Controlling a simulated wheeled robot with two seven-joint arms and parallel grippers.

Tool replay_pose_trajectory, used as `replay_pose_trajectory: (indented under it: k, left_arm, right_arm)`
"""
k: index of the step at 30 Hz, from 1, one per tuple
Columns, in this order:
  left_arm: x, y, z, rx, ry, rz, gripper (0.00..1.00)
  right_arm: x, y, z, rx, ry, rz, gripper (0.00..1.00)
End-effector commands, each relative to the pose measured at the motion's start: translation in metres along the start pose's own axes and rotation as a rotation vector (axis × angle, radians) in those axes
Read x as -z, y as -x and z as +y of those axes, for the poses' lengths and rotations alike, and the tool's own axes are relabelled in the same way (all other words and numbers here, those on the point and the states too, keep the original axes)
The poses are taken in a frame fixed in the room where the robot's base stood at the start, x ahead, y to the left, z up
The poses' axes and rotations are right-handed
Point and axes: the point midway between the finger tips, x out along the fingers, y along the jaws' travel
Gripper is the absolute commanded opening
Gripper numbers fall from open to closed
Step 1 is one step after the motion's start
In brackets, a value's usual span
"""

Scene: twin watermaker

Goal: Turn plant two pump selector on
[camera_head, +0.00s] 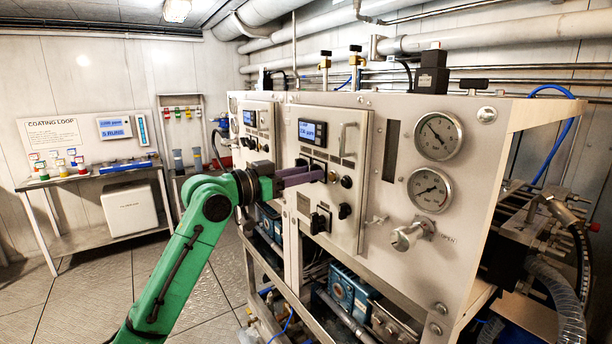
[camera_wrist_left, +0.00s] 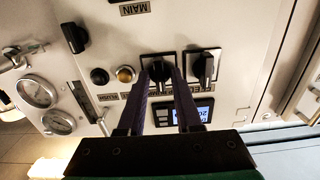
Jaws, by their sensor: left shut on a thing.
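The nearer plant panel (camera_head: 357,133) carries a lit display (camera_head: 312,132) and a row of selectors and buttons below it. My left gripper (camera_head: 321,173) reaches this row from the left, its purple fingers at the panel face. In the left wrist view, which is upside down, the fingers (camera_wrist_left: 161,75) close around a black selector knob (camera_wrist_left: 160,66) on a dark plate. The knob's pointer direction is mostly hidden by the fingers. A second black selector (camera_wrist_left: 205,68) stands beside it. The label by the gripped knob is partly covered. My right gripper is not in view.
A dark button (camera_wrist_left: 99,76) and an amber button (camera_wrist_left: 125,74) sit beside the gripped knob. A black main switch (camera_head: 319,221) is lower on the panel.

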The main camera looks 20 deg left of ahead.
Motion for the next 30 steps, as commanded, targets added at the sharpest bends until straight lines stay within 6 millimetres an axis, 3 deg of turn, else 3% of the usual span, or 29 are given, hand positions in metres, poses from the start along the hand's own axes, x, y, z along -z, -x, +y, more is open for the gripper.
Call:
replay_pose_trajectory:
  k: [7, 8, 9, 20, 25, 30]
  left_arm:
    - [0.001, 0.0, 0.0, 0.001, -0.001, 0.001, 0.0]
    - [0.001, 0.0, 0.0, 0.001, -0.001, 0.001, 0.41]
    - [0.001, 0.0, 0.0, 0.001, -0.001, 0.001, 0.45]
    - [-0.001, 0.004, -0.001, 0.001, 0.001, 0.001, 0.45]
    - [-0.005, 0.03, -0.001, 0.002, -0.002, 0.0, 0.45]
    - [-0.008, 0.077, -0.001, 0.005, -0.002, -0.001, 0.45]
  right_arm:
    - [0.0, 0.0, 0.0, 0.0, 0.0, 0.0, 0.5]
    - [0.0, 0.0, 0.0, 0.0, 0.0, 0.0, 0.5]
    - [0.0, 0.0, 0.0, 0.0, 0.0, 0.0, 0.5]
    - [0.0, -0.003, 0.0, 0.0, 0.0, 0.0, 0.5]
    - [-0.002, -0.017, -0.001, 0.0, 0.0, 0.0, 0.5]
    - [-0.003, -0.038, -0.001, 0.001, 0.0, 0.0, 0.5]
